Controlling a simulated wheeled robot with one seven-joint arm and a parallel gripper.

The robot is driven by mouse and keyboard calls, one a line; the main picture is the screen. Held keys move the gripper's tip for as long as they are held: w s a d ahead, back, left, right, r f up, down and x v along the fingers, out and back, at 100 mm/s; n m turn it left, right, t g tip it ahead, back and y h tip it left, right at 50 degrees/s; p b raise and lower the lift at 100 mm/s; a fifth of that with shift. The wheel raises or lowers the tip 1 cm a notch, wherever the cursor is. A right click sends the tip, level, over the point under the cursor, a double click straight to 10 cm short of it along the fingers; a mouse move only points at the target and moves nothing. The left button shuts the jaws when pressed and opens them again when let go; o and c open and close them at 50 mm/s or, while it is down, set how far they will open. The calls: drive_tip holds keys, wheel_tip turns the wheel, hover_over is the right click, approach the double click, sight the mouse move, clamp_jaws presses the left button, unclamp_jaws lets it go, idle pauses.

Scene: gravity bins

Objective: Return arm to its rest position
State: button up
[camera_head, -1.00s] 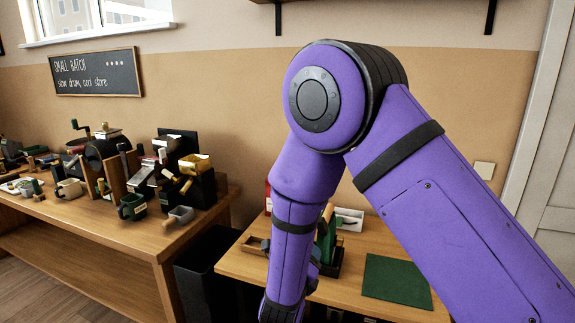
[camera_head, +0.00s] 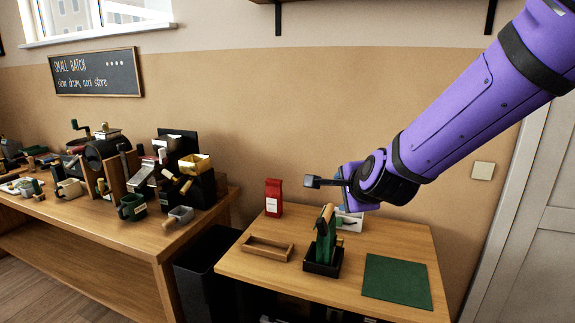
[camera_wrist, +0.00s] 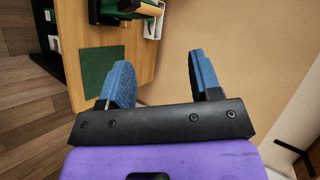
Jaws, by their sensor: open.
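My purple arm (camera_head: 470,105) reaches in from the upper right in the head view. My gripper (camera_head: 312,182) is raised above the small wooden table (camera_head: 400,240) and points left. In the wrist view my gripper (camera_wrist: 160,85) has its two blue fingers wide apart with nothing between them. The green mat and part of the table show beyond the fingers there.
On the small table are a red bag (camera_head: 274,197), a wooden tray (camera_head: 268,250), a black holder (camera_head: 323,262) with green and wooden items, a white container (camera_head: 349,220) and a green mat (camera_head: 397,281). A crowded bench (camera_head: 110,225) stands left. A black bin (camera_head: 200,270) stands between.

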drive_tip(key=s+d+r+n+g, duration=0.2)
drive_tip(key=s+d+n, duration=0.3)
drive_tip(key=s, duration=0.4)
drive_tip(key=s+d+r+n+g+h, duration=0.1)
drive_tip(key=s+d+r+n+g, duration=0.1)
drive_tip(key=s+d+n, duration=0.3)
drive_tip(key=s+d+r+n+g+h, duration=0.1)
drive_tip(key=s+d+r+n, duration=0.3)
drive_tip(key=s, duration=1)
drive_tip(key=d+n+g, duration=0.1)
drive_tip(key=d, duration=0.2)
drive_tip(key=shift+d, duration=0.3)
